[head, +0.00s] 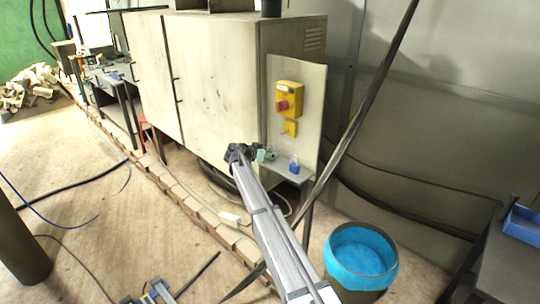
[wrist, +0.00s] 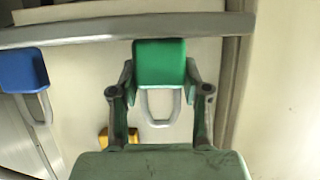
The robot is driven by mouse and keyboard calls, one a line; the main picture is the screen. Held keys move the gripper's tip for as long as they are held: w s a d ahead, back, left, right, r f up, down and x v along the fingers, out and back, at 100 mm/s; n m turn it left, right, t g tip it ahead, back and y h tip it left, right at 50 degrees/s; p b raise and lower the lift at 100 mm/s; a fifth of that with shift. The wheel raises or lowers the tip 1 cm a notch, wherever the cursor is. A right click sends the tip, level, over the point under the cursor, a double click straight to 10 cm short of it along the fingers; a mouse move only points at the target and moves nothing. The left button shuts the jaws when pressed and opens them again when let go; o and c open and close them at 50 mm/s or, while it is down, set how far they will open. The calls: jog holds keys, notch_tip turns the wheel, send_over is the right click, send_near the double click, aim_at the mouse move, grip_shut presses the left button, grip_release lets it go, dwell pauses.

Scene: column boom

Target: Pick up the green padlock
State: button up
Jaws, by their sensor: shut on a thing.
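The green padlock (wrist: 160,63) is between the two fingers of my gripper (wrist: 160,88) in the wrist view. My gripper is shut on its body, with one finger on each side, and its grey shackle shows below the body in the picture. In the head view the green padlock (head: 268,156) is a small patch at the tip of my gripper (head: 260,154), by the left end of a small grey shelf (head: 276,170). I cannot tell whether it touches the shelf.
A blue padlock (head: 294,167) stands on the shelf to the right and shows at left in the wrist view (wrist: 22,70). A yellow box with a red button (head: 289,98) is on the panel above. A blue-lined bucket (head: 360,255) stands on the floor.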

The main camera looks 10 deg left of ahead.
jog(key=shift+s+r+b, duration=0.15)
jog(key=shift+b, duration=0.2)
notch_tip(320, 180, up, 6)
jog(key=b, duration=0.2)
jog(key=shift+a+r+b, duration=0.1)
jog(key=shift+r+b, duration=0.05)
jog(key=shift+b, duration=0.15)
jog(key=s+a+r+b, duration=0.2)
jog(key=s+a+b, duration=0.2)
jog(key=s+a, duration=0.7)
jog(key=shift+s+a+r, duration=0.2)
jog(key=shift+s+a, duration=0.15)
jog(key=shift+s, duration=2)
